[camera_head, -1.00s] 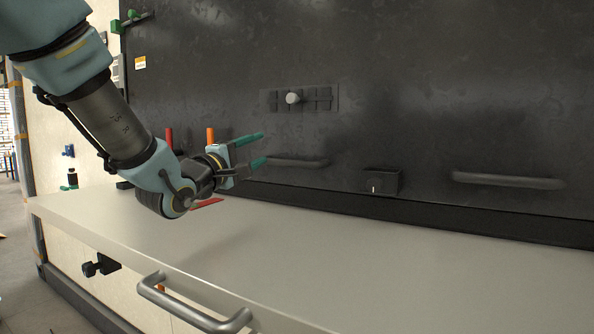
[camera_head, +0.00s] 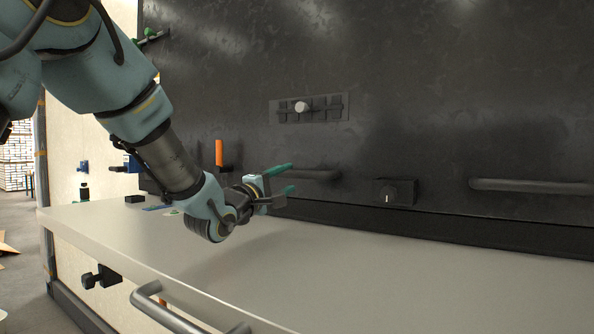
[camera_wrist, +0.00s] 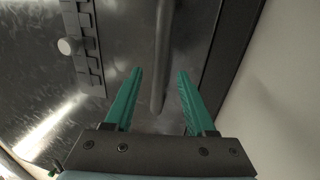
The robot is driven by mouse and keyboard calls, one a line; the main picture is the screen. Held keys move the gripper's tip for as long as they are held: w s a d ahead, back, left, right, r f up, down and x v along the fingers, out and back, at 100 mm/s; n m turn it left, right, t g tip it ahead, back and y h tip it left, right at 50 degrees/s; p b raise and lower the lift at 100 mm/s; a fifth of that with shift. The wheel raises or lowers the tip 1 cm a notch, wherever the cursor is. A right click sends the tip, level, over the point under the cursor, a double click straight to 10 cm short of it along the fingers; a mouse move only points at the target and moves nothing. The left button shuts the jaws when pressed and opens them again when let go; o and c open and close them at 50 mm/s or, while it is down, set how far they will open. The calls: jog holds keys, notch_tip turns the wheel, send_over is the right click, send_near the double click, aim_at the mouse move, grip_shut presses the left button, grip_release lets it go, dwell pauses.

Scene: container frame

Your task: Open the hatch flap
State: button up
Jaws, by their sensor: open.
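A large dark panel (camera_head: 420,80) stands upright behind the counter; I take it for the hatch flap, though no separate flap edge is clear. A grey bar handle (camera_head: 318,174) is low on it, just beyond my gripper. My gripper (camera_head: 291,178) is open and empty, its green fingers pointing at the panel. In the wrist view the handle (camera_wrist: 161,60) runs between the lines of the two fingers, and I cannot tell whether they straddle it. A slotted black plate with a pale round knob (camera_head: 301,107) is above the handle; the knob also shows in the wrist view (camera_wrist: 68,46).
A pale counter (camera_head: 400,270) runs below the panel, mostly clear. A second bar handle (camera_head: 530,186) is at the right, with a black dial box (camera_head: 396,191) between. An orange upright piece (camera_head: 219,152) stands behind my wrist. A front handle (camera_head: 175,311) juts from the counter.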

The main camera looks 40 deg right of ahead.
aim_at(294, 175)
jog(key=shift+p+x, duration=0.85)
jog(key=shift+x, duration=1.85)
jog(key=shift+c, duration=0.4)
grip_shut()
